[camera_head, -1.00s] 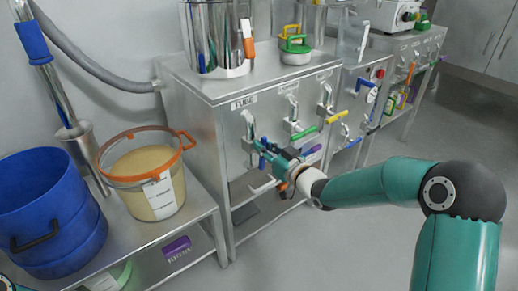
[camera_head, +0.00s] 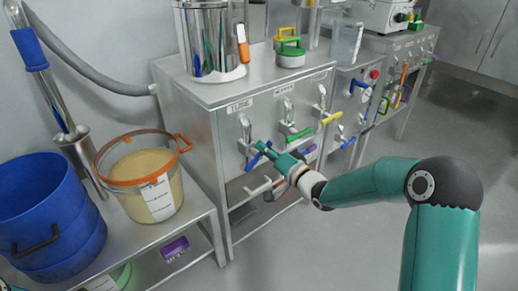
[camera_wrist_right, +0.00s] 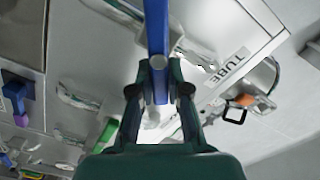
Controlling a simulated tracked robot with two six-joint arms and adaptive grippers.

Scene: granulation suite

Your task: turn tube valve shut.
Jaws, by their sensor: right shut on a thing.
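The tube valve has a blue lever handle (camera_head: 255,161) below a metal spout on the front of the steel cabinet, under the TUBE label (camera_head: 239,105). In the head view the handle slants, with its lower left end showing past my gripper. My right gripper (camera_head: 265,151) is at the handle. In the right wrist view the blue handle (camera_wrist_right: 157,35) runs between the fingers of my right gripper (camera_wrist_right: 158,92), which is shut on it. The valve's pivot is partly hidden by the gripper.
Beside it on the cabinet are a green valve handle (camera_head: 299,135), a yellow one (camera_head: 331,118) and a purple one (camera_head: 309,150). A tub of tan powder (camera_head: 146,177) and a blue bin (camera_head: 47,213) stand on the left bench. Floor is free at right.

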